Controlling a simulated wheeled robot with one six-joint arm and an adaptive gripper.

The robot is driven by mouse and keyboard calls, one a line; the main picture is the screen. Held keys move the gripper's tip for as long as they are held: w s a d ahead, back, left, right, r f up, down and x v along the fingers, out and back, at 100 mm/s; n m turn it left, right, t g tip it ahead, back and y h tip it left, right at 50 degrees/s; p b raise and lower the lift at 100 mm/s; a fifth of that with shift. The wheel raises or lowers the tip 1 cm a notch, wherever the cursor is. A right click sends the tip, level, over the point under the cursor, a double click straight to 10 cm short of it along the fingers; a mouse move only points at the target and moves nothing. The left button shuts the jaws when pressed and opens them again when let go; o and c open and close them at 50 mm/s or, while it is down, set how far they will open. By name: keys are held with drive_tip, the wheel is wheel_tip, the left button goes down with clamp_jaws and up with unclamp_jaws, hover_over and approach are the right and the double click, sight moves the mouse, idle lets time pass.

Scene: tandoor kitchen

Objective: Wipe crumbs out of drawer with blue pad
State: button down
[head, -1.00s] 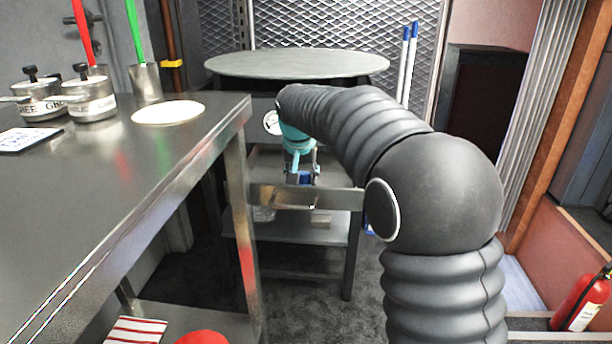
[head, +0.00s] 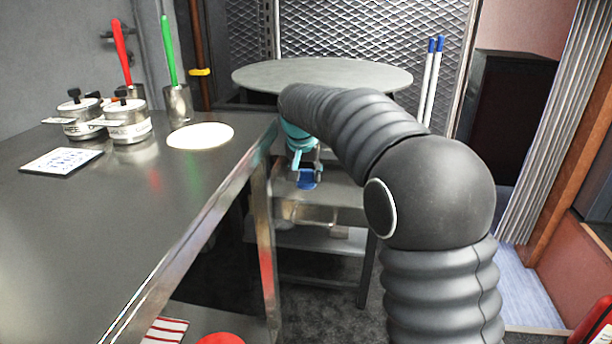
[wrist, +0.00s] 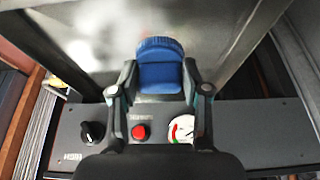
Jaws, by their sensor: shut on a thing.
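My gripper (head: 306,170) is shut on the blue pad (head: 307,180), below the turquoise wrist. In the wrist view the blue pad (wrist: 160,72) sits between the two fingers of my gripper (wrist: 160,82), with a ribbed rounded edge facing up the picture. Beneath the pad is a smooth grey metal surface with a raised edge on the right, seemingly the drawer (wrist: 205,40). In the head view the drawer (head: 340,190) is below the round top, partly behind my arm. Whether the pad touches the metal is unclear. I cannot make out crumbs.
A control panel (wrist: 240,128) with a knob, red button and gauge borders the drawer. A steel counter (head: 110,215) with pots and a flatbread fills the left. A round grey top (head: 320,74) stands above. Blue-tipped poles (head: 430,80) lean behind, right of it.

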drive_tip(key=shift+r+p, duration=0.9)
drive_tip(key=shift+r, duration=0.6)
drive_tip(key=shift+d, duration=0.1)
